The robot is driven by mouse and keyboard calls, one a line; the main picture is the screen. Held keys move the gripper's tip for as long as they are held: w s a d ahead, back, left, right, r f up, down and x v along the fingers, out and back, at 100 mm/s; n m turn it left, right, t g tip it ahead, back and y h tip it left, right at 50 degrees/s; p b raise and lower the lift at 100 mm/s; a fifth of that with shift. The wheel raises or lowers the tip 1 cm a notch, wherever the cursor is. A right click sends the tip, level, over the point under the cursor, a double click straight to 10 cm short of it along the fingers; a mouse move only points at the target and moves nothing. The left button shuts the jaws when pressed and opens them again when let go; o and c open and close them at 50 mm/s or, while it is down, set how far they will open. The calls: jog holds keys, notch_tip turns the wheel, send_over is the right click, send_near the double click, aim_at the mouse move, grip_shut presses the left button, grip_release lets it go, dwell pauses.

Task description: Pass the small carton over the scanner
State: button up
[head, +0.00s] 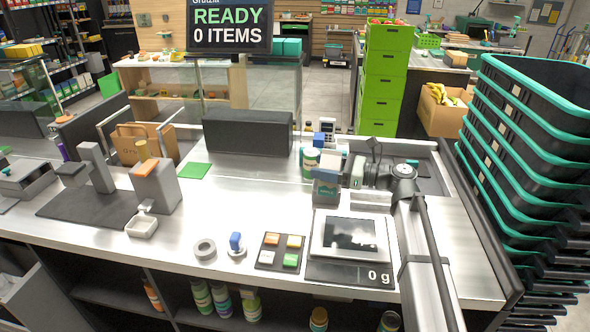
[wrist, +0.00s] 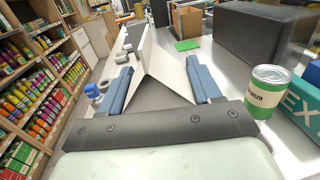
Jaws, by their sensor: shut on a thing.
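The small carton (wrist: 172,80) is a pale, plain-sided box with a sharp corner, between the blue fingers of my gripper (wrist: 160,85) in the wrist view. My gripper is shut on it. In the head view my gripper (head: 328,178) is above the counter, behind the scanner and a little to its left; the carton is hard to make out there. The scanner (head: 350,234) appears to be the flat unit with a dark glass window in a pale frame, at the counter's front. Its front display reads 0 g.
A green-labelled can (head: 309,165) stands beside my gripper; it also shows in the wrist view (wrist: 267,92). A dark block (head: 248,131) lies behind. A button pad (head: 280,252) is left of the scanner. Stacked baskets (head: 520,150) stand right. The screen (head: 229,27) reads READY, 0 ITEMS.

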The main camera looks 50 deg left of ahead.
jog(key=w+d+f+m+t+y, duration=0.1)
jog(key=w+d+t, duration=0.1)
jog(key=w+d, duration=0.6)
jog(key=s+d+n+g+h, duration=0.2)
jog(key=s+d+g, duration=0.2)
jog(key=s+d, duration=0.1)
jog(key=shift+d+f+n+h, duration=0.3)
jog(key=shift+d+f, duration=0.05)
jog(key=shift+d, duration=0.15)
jog(key=shift+s+a+f, duration=0.1)
jog(key=shift+s+f, duration=0.05)
jog(key=x, duration=0.9)
jog(key=shift+s+a, duration=0.25)
jog(key=shift+s, duration=0.05)
